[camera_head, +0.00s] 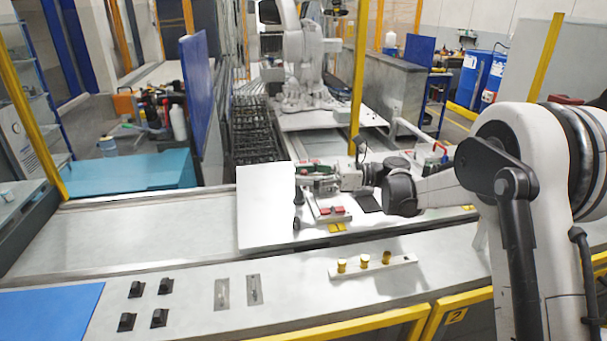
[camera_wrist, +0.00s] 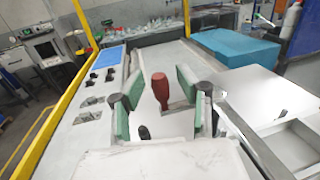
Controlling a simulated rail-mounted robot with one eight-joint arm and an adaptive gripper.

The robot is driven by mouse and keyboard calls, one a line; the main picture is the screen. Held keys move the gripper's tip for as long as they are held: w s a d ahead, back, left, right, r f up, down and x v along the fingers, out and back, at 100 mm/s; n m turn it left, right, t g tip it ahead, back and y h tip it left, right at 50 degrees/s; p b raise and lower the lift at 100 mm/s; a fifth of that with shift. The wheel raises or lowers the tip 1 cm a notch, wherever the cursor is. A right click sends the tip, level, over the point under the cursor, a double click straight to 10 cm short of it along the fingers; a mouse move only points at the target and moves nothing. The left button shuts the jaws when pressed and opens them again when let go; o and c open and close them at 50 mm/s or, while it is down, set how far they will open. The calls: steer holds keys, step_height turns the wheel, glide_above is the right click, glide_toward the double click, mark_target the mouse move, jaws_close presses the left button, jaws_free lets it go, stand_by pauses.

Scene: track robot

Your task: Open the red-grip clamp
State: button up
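The clamp's red grip (camera_wrist: 160,91) stands out between my fingers in the wrist view, pointing away from the camera. In that view my gripper (camera_wrist: 158,95) is open. Its green-padded fingers lie left and right of the red grip, with a visible gap on each side. The clamp's body is mostly hidden by my gripper. A dark rounded stub (camera_wrist: 144,132) shows nearer the camera.
A strip with several yellow-topped pegs (camera_head: 364,262) lies nearer. Black blocks (camera_head: 136,289) and a blue mat (camera_head: 50,312) are at left.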

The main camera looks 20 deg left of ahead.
steer(key=shift+a, duration=0.1)
steer(key=shift+c, duration=0.4)
jaws_close()
